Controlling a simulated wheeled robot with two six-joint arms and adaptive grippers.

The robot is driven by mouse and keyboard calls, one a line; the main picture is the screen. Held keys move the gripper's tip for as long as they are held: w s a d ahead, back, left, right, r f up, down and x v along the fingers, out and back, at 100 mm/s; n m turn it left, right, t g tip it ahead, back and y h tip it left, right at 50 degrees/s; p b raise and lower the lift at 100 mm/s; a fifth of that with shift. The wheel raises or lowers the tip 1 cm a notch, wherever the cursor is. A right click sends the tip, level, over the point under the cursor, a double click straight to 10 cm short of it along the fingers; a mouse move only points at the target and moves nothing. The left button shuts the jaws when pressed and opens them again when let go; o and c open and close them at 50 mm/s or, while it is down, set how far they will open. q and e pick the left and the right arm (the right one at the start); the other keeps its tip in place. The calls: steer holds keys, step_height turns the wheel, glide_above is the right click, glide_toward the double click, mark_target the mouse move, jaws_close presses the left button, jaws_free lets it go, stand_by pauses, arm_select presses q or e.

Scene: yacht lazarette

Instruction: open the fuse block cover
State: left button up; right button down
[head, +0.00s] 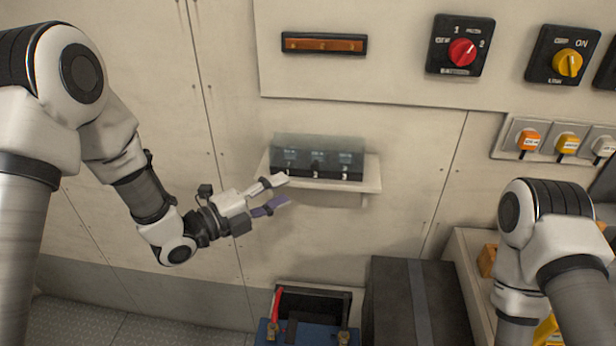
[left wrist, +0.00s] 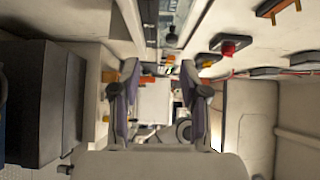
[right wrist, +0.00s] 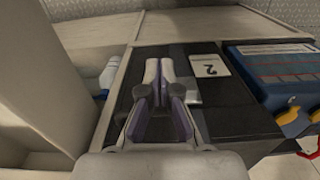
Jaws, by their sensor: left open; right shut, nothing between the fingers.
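The fuse block (head: 318,168) is a dark unit with numbered marks on a small white wall shelf in the head view. In the left wrist view the left fingers (left wrist: 160,72) are spread apart. A dark item shows past them at the top, too small to tell. My right gripper (right wrist: 167,66) is shut and empty above a black box; the head view does not show its fingers.
The shelf (head: 370,184) juts from the wall. Below stand a blue battery (head: 285,333) and a black box (head: 415,300); the right wrist view shows a label (right wrist: 210,66) on this box. A red rotary switch (head: 461,52) and a yellow one (head: 567,63) are above right.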

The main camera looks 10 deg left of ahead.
mark_target(312, 169)
arm_select(q)
steer(key=w+d+p, duration=0.1)
steer(key=w+d+r+p, duration=0.1)
steer(key=w+d, duration=0.1)
steer(key=w+d+p, duration=0.1)
steer(key=w+d, duration=0.1)
steer(key=shift+w+r, duration=0.2)
steer(key=shift+r, duration=0.15)
steer(key=shift+w+d, duration=0.15)
steer(key=shift+d, duration=0.1)
steer(key=shift+f, duration=0.1)
steer(key=shift+a, duration=0.1)
steer(key=shift+c, duration=0.3)
jaws_close()
